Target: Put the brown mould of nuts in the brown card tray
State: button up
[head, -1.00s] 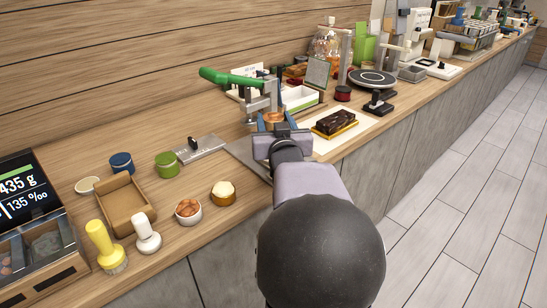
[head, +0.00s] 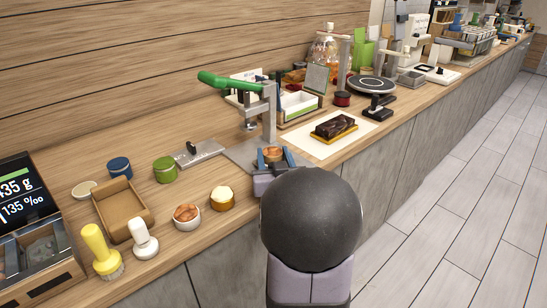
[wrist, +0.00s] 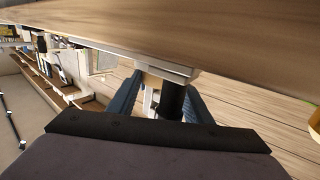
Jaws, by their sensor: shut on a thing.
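The brown mould of nuts (head: 272,154) is between the blue fingers of my gripper (head: 275,158), just in front of the green-handled press. My gripper is shut on it, and my arm hides its lower part. In the wrist view my gripper's two fingers (wrist: 160,98) show at the middle, but the mould is hard to make out there. The brown card tray (head: 106,216) lies on the counter at the left, open and apparently empty, well away from my gripper.
The press (head: 268,115) stands right behind my gripper. Between it and the tray are a cup of nuts (head: 187,216), a cream-topped cup (head: 221,197) and a green tin (head: 165,169). White (head: 143,238) and yellow (head: 100,250) stampers stand before the tray. A chocolate cake (head: 334,125) lies to the right.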

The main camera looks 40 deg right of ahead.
jog(key=shift+f+b, duration=0.3)
jog(key=shift+f, duration=0.05)
jog(key=o, duration=1.1)
jog(key=shift+r, duration=0.1)
jog(key=shift+p, duration=0.35)
jog(key=b+v, duration=0.2)
jog(key=v, duration=0.3)
jog(key=shift+s+a+f, duration=0.1)
jog(key=shift+s+f, duration=0.15)
jog(key=b, duration=0.3)
jog(key=shift+s+a, duration=0.25)
jog(key=shift+s, duration=0.05)
jog(key=shift+s+a+r+b, duration=0.2)
jog(key=shift+s+b, duration=0.2)
jog(key=shift+b, duration=0.6)
jog(key=shift+o, duration=0.3)
